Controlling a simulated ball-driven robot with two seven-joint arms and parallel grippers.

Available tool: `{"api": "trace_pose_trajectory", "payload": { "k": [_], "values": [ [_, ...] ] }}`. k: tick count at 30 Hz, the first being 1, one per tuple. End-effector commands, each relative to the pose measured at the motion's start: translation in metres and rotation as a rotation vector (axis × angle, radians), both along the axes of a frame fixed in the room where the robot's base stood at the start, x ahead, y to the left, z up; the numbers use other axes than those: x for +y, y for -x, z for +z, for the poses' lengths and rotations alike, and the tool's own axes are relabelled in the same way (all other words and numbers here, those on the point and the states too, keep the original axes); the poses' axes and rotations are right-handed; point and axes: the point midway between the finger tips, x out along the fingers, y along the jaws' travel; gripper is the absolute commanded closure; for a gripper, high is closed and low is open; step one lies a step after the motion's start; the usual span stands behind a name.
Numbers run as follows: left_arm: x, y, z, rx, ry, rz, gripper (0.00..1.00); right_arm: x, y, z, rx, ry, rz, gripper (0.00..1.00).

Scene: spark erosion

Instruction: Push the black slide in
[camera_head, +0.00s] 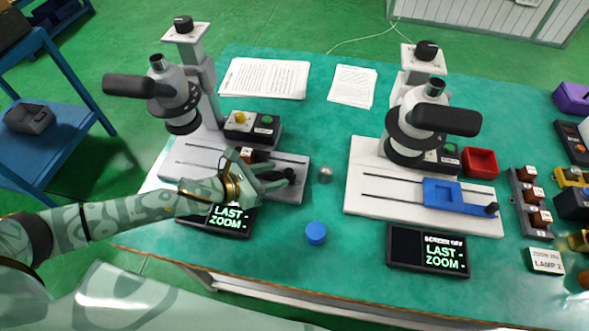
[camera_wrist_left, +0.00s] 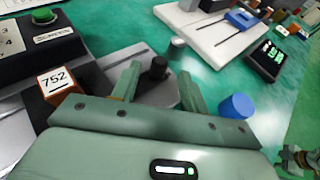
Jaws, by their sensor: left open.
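The black slide (camera_wrist_left: 155,91) is a dark grey-looking plate with an upright black knob at its near end, on the left microscope's pale base (camera_head: 178,160). Its knob shows in the head view (camera_head: 291,174). My left gripper (camera_wrist_left: 160,73) is open, with one finger on each side of the knob; I cannot tell whether they touch it. In the head view my left gripper (camera_head: 283,174) hides most of the slide. At the lower right of the left wrist view is a small green, jointed part that looks like my right gripper (camera_wrist_left: 298,160); its jaws are unclear.
A brown block marked 752 (camera_wrist_left: 57,81) stands close beside the left finger. A blue cylinder (camera_head: 316,233) and a small metal cylinder (camera_head: 325,174) stand to the right. The right microscope's base holds a blue slide (camera_head: 442,193). A LAST ZOOM display (camera_head: 232,219) lies under my left arm.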

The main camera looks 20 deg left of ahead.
Motion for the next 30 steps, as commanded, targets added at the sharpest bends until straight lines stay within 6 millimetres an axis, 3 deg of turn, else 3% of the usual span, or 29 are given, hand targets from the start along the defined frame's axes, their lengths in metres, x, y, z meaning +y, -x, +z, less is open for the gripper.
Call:
{"api": "trace_pose_trajectory", "payload": {
  "k": [3,9,22,27,30],
  "values": [
    [-0.018,-0.021,-0.013,0.000,0.003,0.001,0.56,0.000,0.002,-0.008,0.004,-0.001,0.000,0.64],
    [-0.038,-0.042,-0.025,0.002,0.002,0.001,0.56,0.000,0.004,-0.014,0.009,0.000,0.000,0.64],
    [-0.044,-0.050,-0.028,0.001,0.001,0.002,0.56,0.000,0.004,-0.016,0.010,0.000,0.000,0.64],
    [-0.044,-0.050,-0.028,0.001,0.001,0.002,1.00,0.000,0.004,-0.016,0.010,0.000,0.000,0.64],
    [-0.044,-0.050,-0.028,0.001,0.001,0.002,1.00,0.000,0.004,-0.016,0.010,0.000,0.000,0.64]
  ]
}}
